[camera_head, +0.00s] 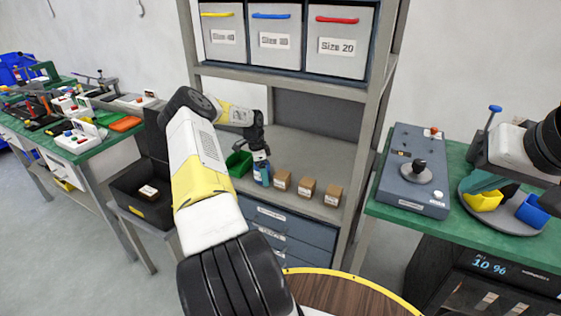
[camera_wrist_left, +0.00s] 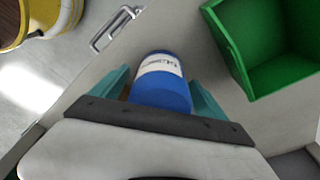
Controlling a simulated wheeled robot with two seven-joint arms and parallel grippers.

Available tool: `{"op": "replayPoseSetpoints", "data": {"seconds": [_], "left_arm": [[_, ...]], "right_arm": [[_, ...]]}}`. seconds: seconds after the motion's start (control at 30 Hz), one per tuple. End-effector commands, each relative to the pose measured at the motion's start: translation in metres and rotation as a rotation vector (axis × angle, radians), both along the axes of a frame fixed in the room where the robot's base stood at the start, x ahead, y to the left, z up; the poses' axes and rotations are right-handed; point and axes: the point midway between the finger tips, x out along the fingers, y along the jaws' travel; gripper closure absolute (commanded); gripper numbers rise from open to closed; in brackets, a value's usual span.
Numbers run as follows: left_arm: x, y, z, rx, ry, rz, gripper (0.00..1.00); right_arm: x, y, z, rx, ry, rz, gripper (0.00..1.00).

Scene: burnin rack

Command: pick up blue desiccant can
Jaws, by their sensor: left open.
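The blue desiccant can (camera_head: 262,174) stands on the rack shelf, a blue cylinder with a white label band. In the left wrist view the blue can (camera_wrist_left: 162,88) lies between the teal fingers of my left gripper (camera_wrist_left: 158,92), one on each side. That gripper is open, with a visible gap beside the can. In the head view my left gripper (camera_head: 260,157) is directly above and behind the can, partly hiding it. My right gripper (camera_head: 483,180) is at the far right, over the green bench; its fingertips are too unclear to judge.
A green bin (camera_head: 238,163) stands close left of the can, and it also shows in the left wrist view (camera_wrist_left: 238,45). Several brown boxes (camera_head: 306,188) stand to the right. Drawers (camera_head: 275,218) lie below the shelf. A grey device (camera_head: 414,170) sits on the right bench.

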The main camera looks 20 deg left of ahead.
Motion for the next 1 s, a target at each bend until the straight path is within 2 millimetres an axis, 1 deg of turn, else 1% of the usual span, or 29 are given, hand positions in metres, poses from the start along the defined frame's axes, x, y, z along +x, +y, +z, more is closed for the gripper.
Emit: {"op": "replayPoseSetpoints", "data": {"seconds": [0.2,0.27,0.3,0.37,0.5,0.6,0.87,1.0], "left_arm": [[0.0003,-0.0001,-0.0007,0.001,-0.001,0.0,0.15],[0.0003,-0.0001,-0.0007,0.001,-0.001,0.0,0.27],[0.0003,-0.0001,-0.0007,0.001,-0.001,0.0,0.35],[0.0003,0.0,-0.0006,0.001,-0.001,0.0,0.47],[0.0003,0.0,-0.0006,0.001,-0.001,0.0,0.74],[0.0003,0.0,-0.0005,0.001,-0.001,0.0,0.92],[0.0006,0.0002,0.0011,0.001,-0.002,0.0,0.92],[0.001,0.0003,0.0086,0.002,-0.002,0.0,0.92]], "right_arm": [[0.0,0.0,0.0,0.0,0.0,0.0,1.0],[0.0,0.0,0.0,0.0,0.0,0.0,1.0],[0.0,0.0,0.0,0.0,0.0,0.0,1.0],[0.0,0.0,0.0,0.0,0.0,0.0,1.0],[0.0,0.0,0.0,0.0,0.0,0.0,1.0],[0.0,0.0,0.0,0.0,0.0,0.0,1.0],[0.0,0.0,0.0,0.0,0.0,0.0,1.0],[0.0,0.0,0.0,0.0,0.0,0.0,1.0]]}}
